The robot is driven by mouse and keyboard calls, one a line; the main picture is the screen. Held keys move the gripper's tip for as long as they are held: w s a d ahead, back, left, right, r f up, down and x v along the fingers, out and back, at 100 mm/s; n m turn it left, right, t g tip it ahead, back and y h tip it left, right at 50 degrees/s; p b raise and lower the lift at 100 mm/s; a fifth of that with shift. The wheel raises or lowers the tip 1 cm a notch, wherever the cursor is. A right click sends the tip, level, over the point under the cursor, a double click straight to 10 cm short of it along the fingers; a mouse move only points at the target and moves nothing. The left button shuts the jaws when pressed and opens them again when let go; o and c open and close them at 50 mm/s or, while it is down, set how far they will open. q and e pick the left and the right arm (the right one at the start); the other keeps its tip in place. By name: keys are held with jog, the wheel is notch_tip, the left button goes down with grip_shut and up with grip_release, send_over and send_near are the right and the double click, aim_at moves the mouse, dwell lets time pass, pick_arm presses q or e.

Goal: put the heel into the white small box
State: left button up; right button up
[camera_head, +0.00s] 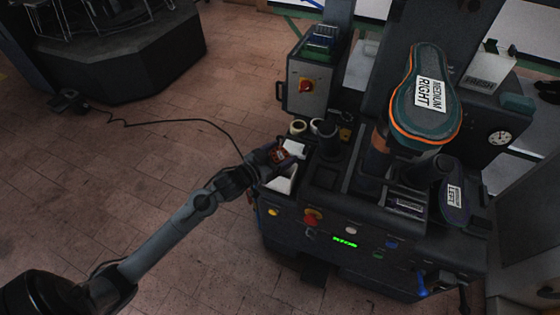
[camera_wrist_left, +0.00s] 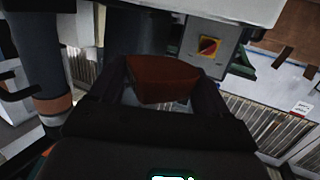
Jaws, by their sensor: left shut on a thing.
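My left gripper (camera_head: 272,158) is shut on the heel (camera_head: 281,155), a small reddish-brown block, over the left end of the machine top. In the left wrist view the heel (camera_wrist_left: 163,79) sits between the two dark fingers of my left gripper (camera_wrist_left: 160,90). The white small box (camera_head: 283,180) is at the machine's left edge, just below the gripper in the head view and partly covered by it. Another white patch (camera_head: 294,149) shows just behind the heel; I cannot tell whether it belongs to the same box. My right gripper is not in view.
The press (camera_head: 345,215) has buttons and a green display on its front. A large shoe form marked "MEDIUM RIGHT" (camera_head: 425,95) stands to the right. Pale rolls (camera_head: 298,127) and a dark cylinder (camera_head: 328,135) stand behind the gripper.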

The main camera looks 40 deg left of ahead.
aim_at(280, 162)
pick_arm(q)
notch_tip(280, 162, down, 3)
jog(key=shift+r+b, duration=0.2)
jog(key=shift+b, duration=0.3)
jog(key=shift+f, duration=0.1)
jog(key=shift+f, duration=0.5)
jog(key=o, duration=1)
